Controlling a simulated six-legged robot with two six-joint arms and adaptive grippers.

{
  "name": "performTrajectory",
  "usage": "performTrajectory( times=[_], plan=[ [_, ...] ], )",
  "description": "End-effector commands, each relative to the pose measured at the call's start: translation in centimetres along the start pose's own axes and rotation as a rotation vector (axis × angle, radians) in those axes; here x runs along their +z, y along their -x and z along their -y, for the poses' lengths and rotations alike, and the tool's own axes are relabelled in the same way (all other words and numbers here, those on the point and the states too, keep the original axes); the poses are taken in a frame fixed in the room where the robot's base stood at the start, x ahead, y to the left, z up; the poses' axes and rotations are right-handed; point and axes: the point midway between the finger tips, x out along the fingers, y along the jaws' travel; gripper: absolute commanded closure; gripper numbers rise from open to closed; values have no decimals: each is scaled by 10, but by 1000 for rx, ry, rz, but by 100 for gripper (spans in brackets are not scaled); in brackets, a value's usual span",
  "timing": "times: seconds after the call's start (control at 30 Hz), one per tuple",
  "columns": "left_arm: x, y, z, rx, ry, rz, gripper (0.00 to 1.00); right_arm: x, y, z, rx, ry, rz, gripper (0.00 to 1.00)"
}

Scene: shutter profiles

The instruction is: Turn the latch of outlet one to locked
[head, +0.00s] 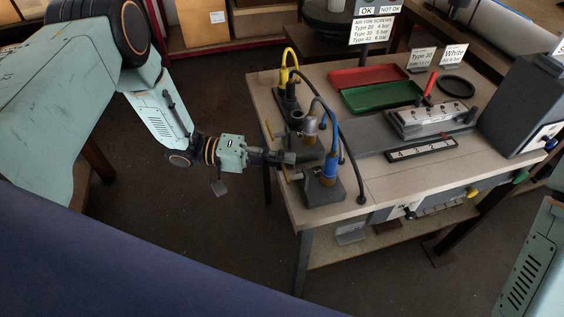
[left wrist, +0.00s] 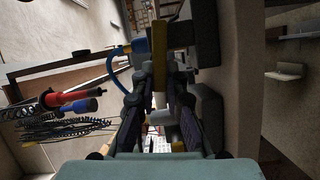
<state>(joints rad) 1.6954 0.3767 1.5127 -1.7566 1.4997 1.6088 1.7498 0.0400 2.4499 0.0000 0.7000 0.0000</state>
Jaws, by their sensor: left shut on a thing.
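Outlet blocks stand along the table's left edge: a near dark block (head: 322,188) with a blue plug (head: 329,168), a middle block (head: 307,148) and a far block with a yellow plug (head: 285,77). A thin yellow latch (head: 284,172) shows at the near block, partly hidden by my left gripper (head: 286,166). In the left wrist view a yellow bar, the latch (left wrist: 159,65), stands between the fingers of my left gripper (left wrist: 160,90), which is shut on it. Another yellow latch (head: 268,130) sticks out farther back. Outlet numbers are not readable. My right gripper is out of view.
Red (head: 366,76) and green (head: 382,95) trays, a grey fixture (head: 432,118) and a dark box (head: 520,105) stand farther right on the table. The floor left of the table is clear.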

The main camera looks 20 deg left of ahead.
Motion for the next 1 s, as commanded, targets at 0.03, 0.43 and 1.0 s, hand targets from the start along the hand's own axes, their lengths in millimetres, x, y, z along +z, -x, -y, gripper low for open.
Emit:
performTrajectory(
  times=[0.03,0.43,1.0],
  plan=[
    [-1,0,4,11,23,-4,100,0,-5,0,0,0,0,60],
    [-2,0,7,60,143,-6,100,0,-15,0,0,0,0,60],
    [-1,0,7,64,155,-5,81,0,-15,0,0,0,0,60]
  ],
)
